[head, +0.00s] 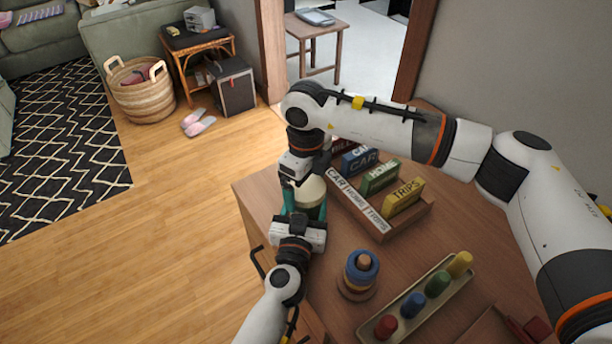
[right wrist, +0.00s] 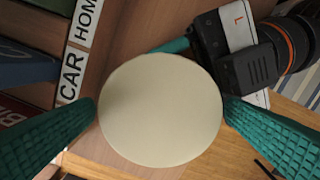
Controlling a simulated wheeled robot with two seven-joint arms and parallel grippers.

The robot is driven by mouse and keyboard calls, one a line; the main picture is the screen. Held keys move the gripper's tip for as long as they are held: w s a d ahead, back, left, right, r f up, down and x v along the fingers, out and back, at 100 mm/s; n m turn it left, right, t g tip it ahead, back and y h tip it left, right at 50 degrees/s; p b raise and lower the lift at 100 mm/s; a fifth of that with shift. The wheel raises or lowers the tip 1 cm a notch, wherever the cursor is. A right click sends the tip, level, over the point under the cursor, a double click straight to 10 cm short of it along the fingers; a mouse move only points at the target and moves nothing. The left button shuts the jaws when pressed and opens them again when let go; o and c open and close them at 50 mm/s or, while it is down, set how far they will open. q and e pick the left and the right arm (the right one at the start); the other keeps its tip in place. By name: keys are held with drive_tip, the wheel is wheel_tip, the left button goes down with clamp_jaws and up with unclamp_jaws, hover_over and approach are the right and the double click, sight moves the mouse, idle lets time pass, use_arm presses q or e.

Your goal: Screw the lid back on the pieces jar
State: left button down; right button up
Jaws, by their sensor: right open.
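The pieces jar (head: 316,212) stands near the left edge of the wooden table top, partly hidden by my grippers. Its round cream lid (right wrist: 160,110) sits on top of it and also shows in the head view (head: 311,190). My right gripper (right wrist: 161,106) is over the jar from above, open, with one teal finger on each side of the lid, close to its rim. My left gripper (head: 301,218) reaches in from the near side, and its teal fingers appear closed around the jar body below the lid. The lid hides part of them in the right wrist view.
A wooden card tray (head: 418,218) with labelled boxes stands just right of the jar. A stacking ring toy (head: 360,274) and a tray of coloured pegs (head: 452,289) are nearer. The table's left edge is close to the jar, with open floor beyond.

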drive_tip(key=shift+c, duration=0.5)
drive_tip(key=c, duration=1)
drive_tip(key=o, duration=1.2)
drive_tip(key=shift+c, duration=0.2)
drive_tip(key=shift+r, duration=0.1)
wheel_tip(320, 180, up, 12)
use_arm(q)
drive_tip(key=shift+c, duration=1.3)
unclamp_jaws()
